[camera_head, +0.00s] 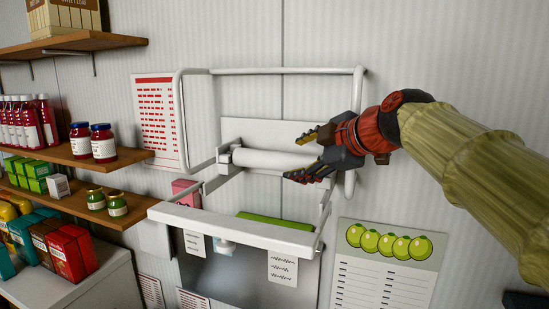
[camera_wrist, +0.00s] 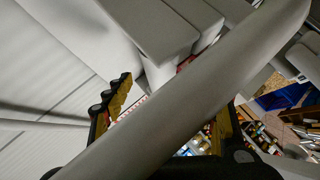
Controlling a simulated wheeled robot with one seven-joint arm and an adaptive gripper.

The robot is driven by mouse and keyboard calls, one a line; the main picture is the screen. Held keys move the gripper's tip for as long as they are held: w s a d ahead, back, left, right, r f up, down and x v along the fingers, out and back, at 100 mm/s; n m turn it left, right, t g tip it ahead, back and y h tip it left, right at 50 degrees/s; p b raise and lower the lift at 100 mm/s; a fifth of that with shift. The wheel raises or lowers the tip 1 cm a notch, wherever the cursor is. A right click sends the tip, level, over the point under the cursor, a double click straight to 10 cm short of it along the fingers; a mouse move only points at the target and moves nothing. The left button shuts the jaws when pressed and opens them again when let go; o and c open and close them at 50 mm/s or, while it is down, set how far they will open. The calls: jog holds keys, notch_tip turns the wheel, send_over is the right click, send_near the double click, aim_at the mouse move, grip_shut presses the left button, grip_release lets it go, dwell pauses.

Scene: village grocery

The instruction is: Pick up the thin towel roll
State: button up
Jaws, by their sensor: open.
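The thin towel roll (camera_head: 270,159) is a white cylinder lying level in a white wall-mounted holder in the head view. My gripper (camera_head: 297,157) comes in from the right, and its black and yellow fingers are open. One finger is above the roll's right end and the other below it in the picture. I cannot tell whether they touch it. In the wrist view, a large pale rounded bar (camera_wrist: 190,105) crosses in front of my open gripper (camera_wrist: 178,98) and hides part of the fingers. I cannot tell whether this bar is the roll or the rack's tube.
A white tube frame (camera_head: 270,71) surrounds the holder, and its right side is close to my wrist. A white front bar (camera_head: 232,229) crosses below the roll. Shelves (camera_head: 85,157) with jars and bottles stand at left. A paper list with green fruit (camera_head: 385,265) hangs at lower right.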

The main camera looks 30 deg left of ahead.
aim_at(294, 160)
jog(key=p+x, duration=0.1)
jog(key=x, duration=0.2)
jog(key=shift+a+p, duration=0.35)
jog(key=shift+a, duration=0.1)
jog(key=shift+w+a+f, duration=0.25)
jog(key=shift+f, duration=0.05)
jog(key=shift+c, duration=0.6)
jog(key=c, duration=1.1)
jog(key=shift+c, duration=0.2)
